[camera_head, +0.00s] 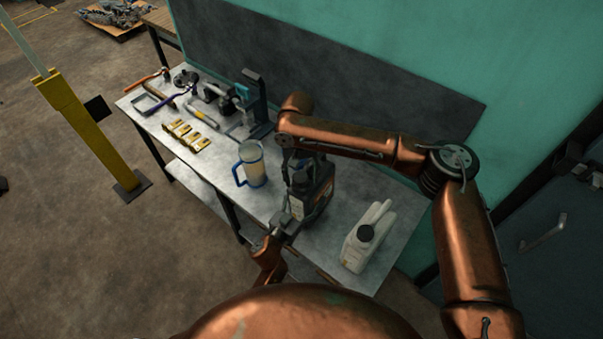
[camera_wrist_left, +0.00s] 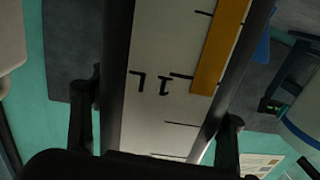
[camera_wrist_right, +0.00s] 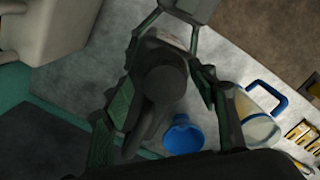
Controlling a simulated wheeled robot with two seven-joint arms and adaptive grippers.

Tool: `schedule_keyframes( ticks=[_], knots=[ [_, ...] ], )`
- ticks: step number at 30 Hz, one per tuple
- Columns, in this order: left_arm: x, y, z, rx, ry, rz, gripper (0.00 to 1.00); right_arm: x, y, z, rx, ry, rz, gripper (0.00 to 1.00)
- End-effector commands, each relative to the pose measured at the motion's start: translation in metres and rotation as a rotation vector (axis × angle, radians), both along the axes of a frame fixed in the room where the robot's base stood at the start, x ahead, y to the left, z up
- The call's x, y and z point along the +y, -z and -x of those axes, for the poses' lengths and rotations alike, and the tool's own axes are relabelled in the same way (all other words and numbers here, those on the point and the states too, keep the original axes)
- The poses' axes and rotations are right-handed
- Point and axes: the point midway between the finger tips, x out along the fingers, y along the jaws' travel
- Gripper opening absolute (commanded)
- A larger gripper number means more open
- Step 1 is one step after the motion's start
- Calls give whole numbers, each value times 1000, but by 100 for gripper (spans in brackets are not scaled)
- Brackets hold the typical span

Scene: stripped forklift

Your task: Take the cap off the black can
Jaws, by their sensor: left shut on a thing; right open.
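The black can (camera_head: 318,192) stands upright on the bench, partly hidden by my arms. Its white label with a yellow band and "1 L" (camera_wrist_left: 155,100) fills the left wrist view. My left gripper (camera_head: 290,213) is shut on the can's body from the front. My right gripper (camera_head: 298,172) is above the can, pointing down. In the right wrist view its open fingers (camera_wrist_right: 165,65) stand on both sides of the dark round cap (camera_wrist_right: 166,84). I cannot tell whether they touch the cap.
A white canister with a black cap (camera_head: 366,240) stands right of the can. A clear jug with a blue handle (camera_head: 252,166) stands left. A blue cup-like object (camera_wrist_right: 183,135) is close by. Yellow boxes (camera_head: 187,135) and tools lie at the bench's far left end.

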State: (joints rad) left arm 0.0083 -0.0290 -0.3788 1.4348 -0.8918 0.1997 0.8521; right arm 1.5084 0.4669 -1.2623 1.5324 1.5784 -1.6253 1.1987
Motion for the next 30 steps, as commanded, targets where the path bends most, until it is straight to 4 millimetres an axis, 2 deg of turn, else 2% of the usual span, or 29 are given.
schedule_keyframes(
  ticks=[1, 5, 24, 28, 30],
  knots=[
    [-2, -6, -1, -9, 4, 4, 0, 0, 0, 0, 0, 0, 0, 53],
    [-2, -6, -1, -9, 4, 4, 0, 0, 0, 0, 0, -1, 0, 52],
    [0, -6, -1, -8, 1, 6, 0, -3, 0, -1, 0, 3, 6, 8],
    [1, -6, -1, -8, 0, 6, 0, -3, 0, -1, 1, -30, 6, 8],
    [1, -6, -1, -8, 0, 6, 0, -4, 1, -1, 5, -102, 6, 8]
  ],
)
